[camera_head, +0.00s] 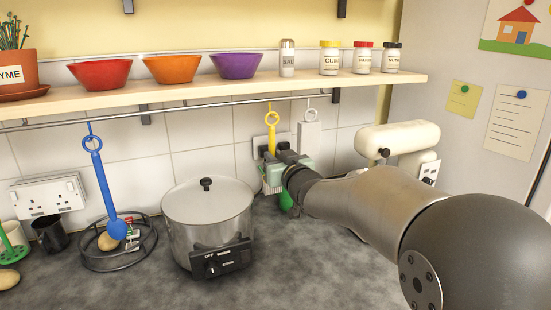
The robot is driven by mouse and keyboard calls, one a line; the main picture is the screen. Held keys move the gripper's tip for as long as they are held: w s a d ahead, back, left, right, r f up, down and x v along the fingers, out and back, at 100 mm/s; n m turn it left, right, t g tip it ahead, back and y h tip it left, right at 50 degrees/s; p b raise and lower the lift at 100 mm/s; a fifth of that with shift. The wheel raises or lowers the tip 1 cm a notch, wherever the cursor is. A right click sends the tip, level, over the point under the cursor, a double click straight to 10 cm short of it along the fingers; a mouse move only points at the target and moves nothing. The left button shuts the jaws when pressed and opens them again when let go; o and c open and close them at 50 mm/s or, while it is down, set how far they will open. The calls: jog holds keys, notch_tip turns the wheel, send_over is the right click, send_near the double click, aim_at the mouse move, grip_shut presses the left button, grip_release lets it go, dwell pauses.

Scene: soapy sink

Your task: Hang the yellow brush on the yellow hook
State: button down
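The yellow brush (272,133) is upright below the rail, with the ring at the top of its handle at the yellow hook (269,104). I cannot tell whether the ring is over the hook or just in front of it.
A blue utensil (104,187) hangs from the rail (190,106) at the left. A white item (309,138) hangs just right of the yellow brush. A lidded pot (207,218) stands close left of my gripper. The shelf (210,91) above holds bowls and jars.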

jog(key=c, duration=1.3)
grip_release()
jog(key=b+v, duration=0.2)
jog(key=v, duration=1.5)
jog(key=s+d+f+m+g+h+p, duration=0.1)
jog(key=s+d+f+m+g+h, duration=0.15)
jog(key=d+f+h, duration=0.35)
jog(key=s+d+f+m+g+h+p, duration=0.2)
jog(key=s+d+f+g, duration=0.2)
jog(key=f, duration=0.3)
jog(key=s+f+g, duration=0.3)
jog(key=s+g, duration=0.1)
jog(key=s, duration=0.5)
jog(key=s+f+g+p, duration=0.1)
jog(key=s+f+g, duration=0.3)
jog(key=s, duration=0.5)
jog(key=shift+d+f+g, duration=0.25)
jog(key=shift+f+g, duration=0.05)
jog(key=shift+g, duration=0.35)
